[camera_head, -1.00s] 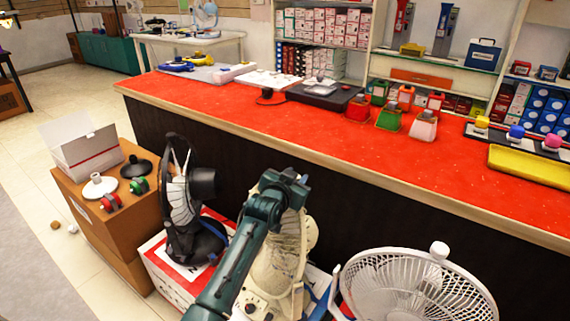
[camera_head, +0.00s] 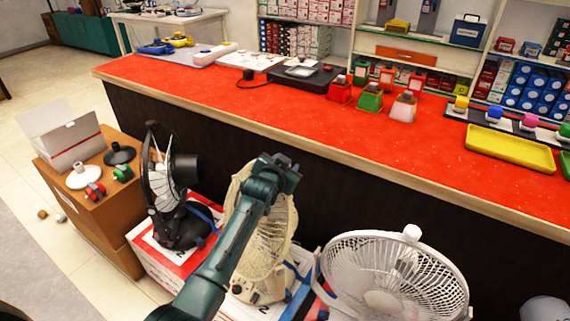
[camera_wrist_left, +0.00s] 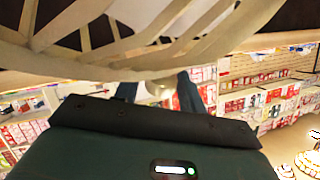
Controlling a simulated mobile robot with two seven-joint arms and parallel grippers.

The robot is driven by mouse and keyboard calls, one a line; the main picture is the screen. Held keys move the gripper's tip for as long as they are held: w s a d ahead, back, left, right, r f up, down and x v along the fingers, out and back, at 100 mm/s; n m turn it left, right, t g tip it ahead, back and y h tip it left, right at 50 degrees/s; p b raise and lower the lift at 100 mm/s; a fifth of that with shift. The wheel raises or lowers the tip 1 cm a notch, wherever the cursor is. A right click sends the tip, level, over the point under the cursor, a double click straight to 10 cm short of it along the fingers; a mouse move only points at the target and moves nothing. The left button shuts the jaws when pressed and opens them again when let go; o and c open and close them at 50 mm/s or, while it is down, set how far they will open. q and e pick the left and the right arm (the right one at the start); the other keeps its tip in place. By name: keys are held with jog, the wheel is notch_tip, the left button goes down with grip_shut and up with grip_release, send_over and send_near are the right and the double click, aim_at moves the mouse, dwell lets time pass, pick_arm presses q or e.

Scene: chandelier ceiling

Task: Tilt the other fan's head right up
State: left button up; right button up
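Three fans stand in a row before the counter. The black fan (camera_head: 160,177) is at left, its face to the left and its motor to the right. The cream fan (camera_head: 277,222) is in the middle, its round cage upright and partly hidden by my left arm. The white fan (camera_head: 385,262) is at right, its cage tipped upward. My left gripper (camera_head: 280,168) is at the top of the cream fan in the head view. The left wrist view shows its two fingers (camera_wrist_left: 158,92) apart, with curved cage ribs (camera_wrist_left: 150,45) close above. My right gripper is out of view.
The long red counter (camera_head: 330,135) runs behind the fans. Boxes (camera_head: 170,262) support the fans. A brown carton (camera_head: 125,205) with small parts and an open white box stands at left.

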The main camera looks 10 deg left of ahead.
pick_arm(q)
jog(key=shift+o, duration=1)
jog(key=shift+s, duration=0.15)
jog(key=p+v, duration=0.2)
jog(key=v, duration=1.1)
